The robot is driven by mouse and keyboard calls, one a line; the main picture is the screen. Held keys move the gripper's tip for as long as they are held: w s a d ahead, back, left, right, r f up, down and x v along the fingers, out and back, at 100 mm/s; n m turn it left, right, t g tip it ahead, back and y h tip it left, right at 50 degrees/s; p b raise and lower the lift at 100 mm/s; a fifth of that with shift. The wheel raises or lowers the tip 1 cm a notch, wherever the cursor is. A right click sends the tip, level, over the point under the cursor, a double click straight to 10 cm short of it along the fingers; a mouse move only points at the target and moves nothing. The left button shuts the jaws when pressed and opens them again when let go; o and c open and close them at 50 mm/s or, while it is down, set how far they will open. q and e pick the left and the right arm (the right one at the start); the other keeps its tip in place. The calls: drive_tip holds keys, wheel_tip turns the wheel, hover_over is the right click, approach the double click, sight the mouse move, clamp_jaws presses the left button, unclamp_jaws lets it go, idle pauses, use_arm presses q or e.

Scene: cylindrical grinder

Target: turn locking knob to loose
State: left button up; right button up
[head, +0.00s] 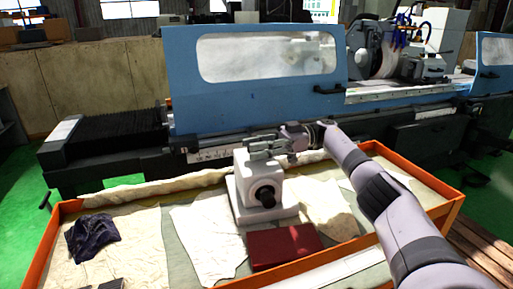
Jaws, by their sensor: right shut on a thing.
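A white block-shaped unit (243,193) stands upright on its base plate in the orange-edged tray. A round black knob (266,196) sticks out of its front face, apart from my fingers. My right gripper (258,146) reaches in from the right, its grey fingers lying at the top of the unit. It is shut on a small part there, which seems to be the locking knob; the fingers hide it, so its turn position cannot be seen. My left gripper is out of view.
The orange-edged tray (44,247) holds crumpled paper, a dark blue cloth (92,239) and a dark red flat block (284,245) close in front of the unit. The blue grinder (270,98) stands just behind. The tray's left part has free room.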

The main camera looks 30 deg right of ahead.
drive_tip(key=o, duration=1.2)
drive_tip(key=shift+a, duration=0.1)
drive_tip(key=shift+c, duration=0.2)
drive_tip(key=shift+r, duration=0.1)
wheel_tip(320, 180, up, 10)
drive_tip(key=shift+f, duration=0.1)
